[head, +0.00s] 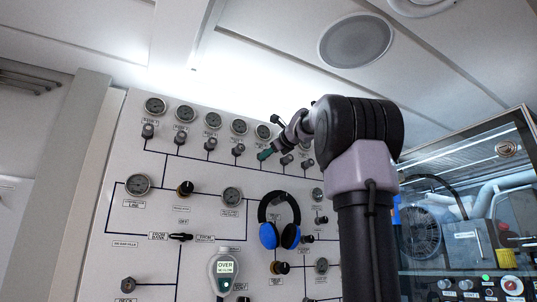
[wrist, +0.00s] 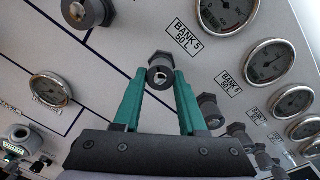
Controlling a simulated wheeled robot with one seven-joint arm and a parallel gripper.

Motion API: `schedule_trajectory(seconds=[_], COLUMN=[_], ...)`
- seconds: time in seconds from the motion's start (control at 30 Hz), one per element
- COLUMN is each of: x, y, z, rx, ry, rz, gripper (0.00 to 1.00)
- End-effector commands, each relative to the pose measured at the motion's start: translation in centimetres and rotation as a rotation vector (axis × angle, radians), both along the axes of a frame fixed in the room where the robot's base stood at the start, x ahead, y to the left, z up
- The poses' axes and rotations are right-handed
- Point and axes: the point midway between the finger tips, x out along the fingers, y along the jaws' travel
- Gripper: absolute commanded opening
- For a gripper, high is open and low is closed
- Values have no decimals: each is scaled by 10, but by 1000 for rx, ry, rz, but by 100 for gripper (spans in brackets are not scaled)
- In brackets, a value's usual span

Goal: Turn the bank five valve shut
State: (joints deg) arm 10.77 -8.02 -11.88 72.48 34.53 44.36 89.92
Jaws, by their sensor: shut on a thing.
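In the wrist view the bank five valve (wrist: 161,70) is a dark knob with a bright metal centre, below a label reading BANK 5 50 L (wrist: 183,40). My gripper (wrist: 161,82) has its two green fingers on either side of this knob, shut on it near the fingertips. In the head view my gripper (head: 265,154) shows as a small teal tip at the panel, under the fifth gauge (head: 263,131) of the top row. There the fingers and arm hide the valve.
Neighbouring valves stand close by, one at the upper left (wrist: 85,12) and another at the lower right (wrist: 209,110) in the wrist view. Blue-and-black ear defenders (head: 279,221) hang lower on the panel. A glass-fronted machine cabinet (head: 470,215) stands at right.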

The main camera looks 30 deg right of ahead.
Motion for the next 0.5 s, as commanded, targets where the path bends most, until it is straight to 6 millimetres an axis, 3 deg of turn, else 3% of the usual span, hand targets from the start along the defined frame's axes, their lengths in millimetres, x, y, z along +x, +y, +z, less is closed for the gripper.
schedule_trajectory(seconds=[0.5], x=[-1], y=[0], z=[-1], rx=[488], ry=[16], rz=[-3], gripper=[0])
